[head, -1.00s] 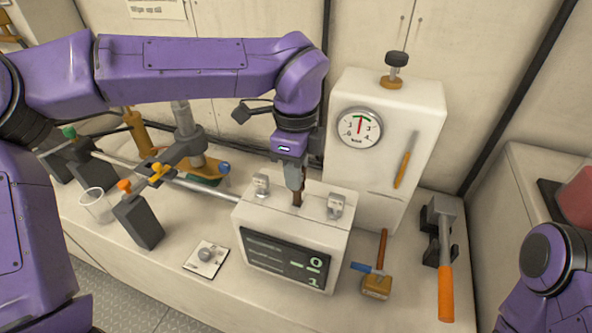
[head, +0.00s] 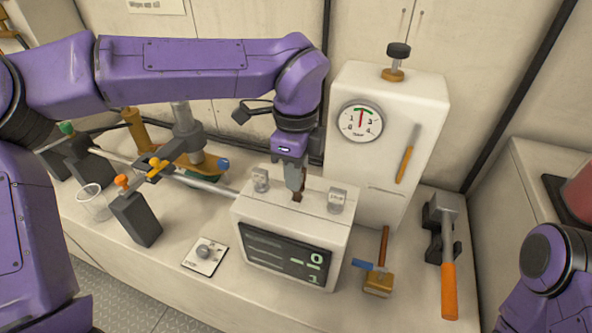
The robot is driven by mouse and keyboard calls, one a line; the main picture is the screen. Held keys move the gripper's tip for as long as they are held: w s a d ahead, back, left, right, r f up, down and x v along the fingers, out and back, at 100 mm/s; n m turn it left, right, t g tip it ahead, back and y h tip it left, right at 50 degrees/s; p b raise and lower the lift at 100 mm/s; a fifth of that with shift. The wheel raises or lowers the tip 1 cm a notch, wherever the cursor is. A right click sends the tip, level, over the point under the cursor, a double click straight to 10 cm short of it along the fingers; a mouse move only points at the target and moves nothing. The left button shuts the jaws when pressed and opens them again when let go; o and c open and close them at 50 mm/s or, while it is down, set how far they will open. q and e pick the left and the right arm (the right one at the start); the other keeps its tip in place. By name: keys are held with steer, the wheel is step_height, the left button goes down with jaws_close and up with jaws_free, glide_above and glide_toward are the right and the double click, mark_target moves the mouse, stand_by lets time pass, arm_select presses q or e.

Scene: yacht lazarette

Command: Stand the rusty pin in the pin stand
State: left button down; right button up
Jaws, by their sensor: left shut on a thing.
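The rusty pin (head: 297,198) shows as a short brown piece under the fingertips of my left gripper (head: 296,182). The gripper points down and is shut on it. The pin is upright over the top of a white box (head: 325,212) with a dark display (head: 287,258), between two small clear tabs (head: 261,180) on that top. The pin's lower end is at the box top; I cannot tell how far it is inside. I cannot tell for certain that this box is the pin stand. My right gripper is out of view.
Behind the box stands a white cabinet with a dial gauge (head: 360,121). A mallet (head: 379,282) and an orange-handled hammer (head: 449,285) lie to the right. A knob plate (head: 205,256), clear cup (head: 94,203) and clamp rod assembly (head: 157,170) are to the left.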

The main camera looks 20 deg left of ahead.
arm_select(q)
steer(key=shift+f+b, duration=1.15)
steer(key=shift+f, duration=0.2)
stand_by(0.5)
steer(key=c, duration=1)
jaws_free()
steer(key=shift+o, duration=0.2)
steer(key=shift+r, duration=0.15)
step_height(320, 180, up, 10)
steer(key=shift+r, duration=0.2)
